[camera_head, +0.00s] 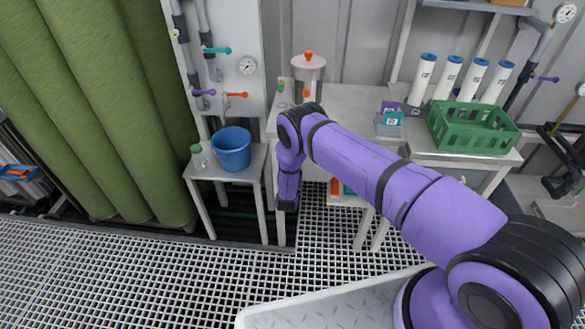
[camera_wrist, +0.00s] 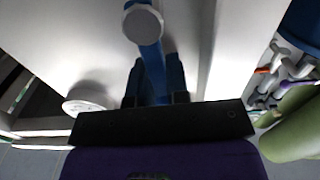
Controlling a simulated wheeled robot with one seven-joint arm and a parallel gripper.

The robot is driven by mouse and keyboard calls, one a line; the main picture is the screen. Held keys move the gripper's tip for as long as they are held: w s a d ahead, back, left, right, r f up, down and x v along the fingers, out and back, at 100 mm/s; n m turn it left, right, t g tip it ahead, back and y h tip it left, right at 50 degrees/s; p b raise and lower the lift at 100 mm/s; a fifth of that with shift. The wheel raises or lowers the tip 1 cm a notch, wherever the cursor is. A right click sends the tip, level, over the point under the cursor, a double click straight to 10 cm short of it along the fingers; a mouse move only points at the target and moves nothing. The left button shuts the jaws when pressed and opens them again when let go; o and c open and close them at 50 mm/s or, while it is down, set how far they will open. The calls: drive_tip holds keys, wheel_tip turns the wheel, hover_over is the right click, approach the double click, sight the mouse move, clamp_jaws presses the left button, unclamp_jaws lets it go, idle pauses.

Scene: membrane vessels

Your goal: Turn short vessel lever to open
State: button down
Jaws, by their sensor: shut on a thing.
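In the wrist view, my gripper (camera_wrist: 155,82) has its two dark fingers closed around a blue lever (camera_wrist: 151,58). The lever runs from between the fingers up to a round grey cap (camera_wrist: 143,25) at the top of the view. A large white surface lies behind it; I cannot tell which vessel it belongs to. In the head view my arm reaches down beside the table, and my gripper (camera_head: 288,198) shows only as a dark and purple end. The lever is hidden there.
A blue bucket (camera_head: 231,150) and a bottle (camera_head: 199,157) stand on a stool to the left. Grated floor (camera_head: 130,270) lies free in front.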

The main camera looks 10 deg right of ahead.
drive_tip(key=shift+a+f, duration=0.1)
idle(0.3)
drive_tip(key=c, duration=1.1)
unclamp_jaws()
drive_tip(key=v, duration=1)
drive_tip(key=shift+s, duration=0.4)
drive_tip(key=shift+a, duration=0.15)
